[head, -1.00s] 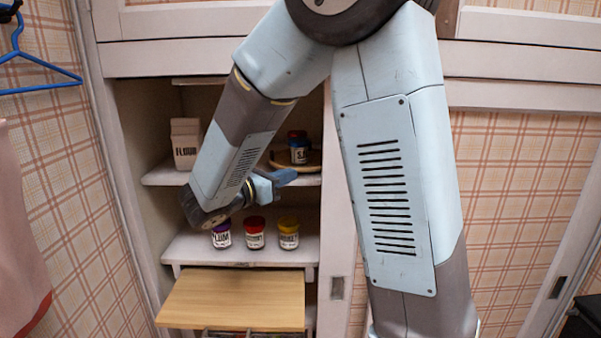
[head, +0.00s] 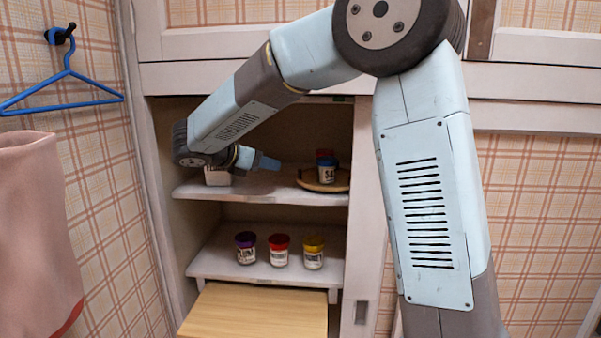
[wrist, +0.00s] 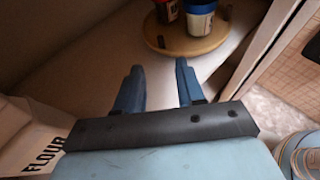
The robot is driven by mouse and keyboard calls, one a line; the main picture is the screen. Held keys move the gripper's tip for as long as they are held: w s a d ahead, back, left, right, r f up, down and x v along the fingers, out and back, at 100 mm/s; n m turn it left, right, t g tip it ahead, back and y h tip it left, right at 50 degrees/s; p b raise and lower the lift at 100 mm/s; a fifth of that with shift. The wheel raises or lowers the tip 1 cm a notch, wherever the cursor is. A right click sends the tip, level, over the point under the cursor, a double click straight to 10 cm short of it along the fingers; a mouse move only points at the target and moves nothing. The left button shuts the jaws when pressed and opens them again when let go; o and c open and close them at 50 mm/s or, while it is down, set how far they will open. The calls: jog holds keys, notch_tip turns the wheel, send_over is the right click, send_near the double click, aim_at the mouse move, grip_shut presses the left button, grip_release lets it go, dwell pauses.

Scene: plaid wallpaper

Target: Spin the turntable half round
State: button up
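The turntable (head: 311,183) is a round wooden disc on the upper cupboard shelf, at the right side. In the wrist view the turntable (wrist: 170,46) lies ahead of my fingertips, with a small dark peg near its front edge. A red-topped jar (wrist: 166,10) and a white and blue jar (wrist: 199,18) stand on it; their tops are cut off there. My gripper (wrist: 156,78) is open and empty, its two blue fingers apart and short of the disc. In the head view my gripper (head: 266,163) is left of the turntable, above the shelf.
A flour carton (wrist: 32,140) stands close at the left of my gripper. Purple, red and yellow-lidded jars (head: 278,250) stand on the shelf below. A wooden board (head: 255,312) juts out beneath. The cupboard's side wall (wrist: 270,50) is right of the turntable.

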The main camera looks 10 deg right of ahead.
aim_at(300, 171)
jog(key=x, duration=1.3)
jog(key=shift+w+d+f, duration=0.15)
jog(key=shift+d, duration=0.1)
grip_shut()
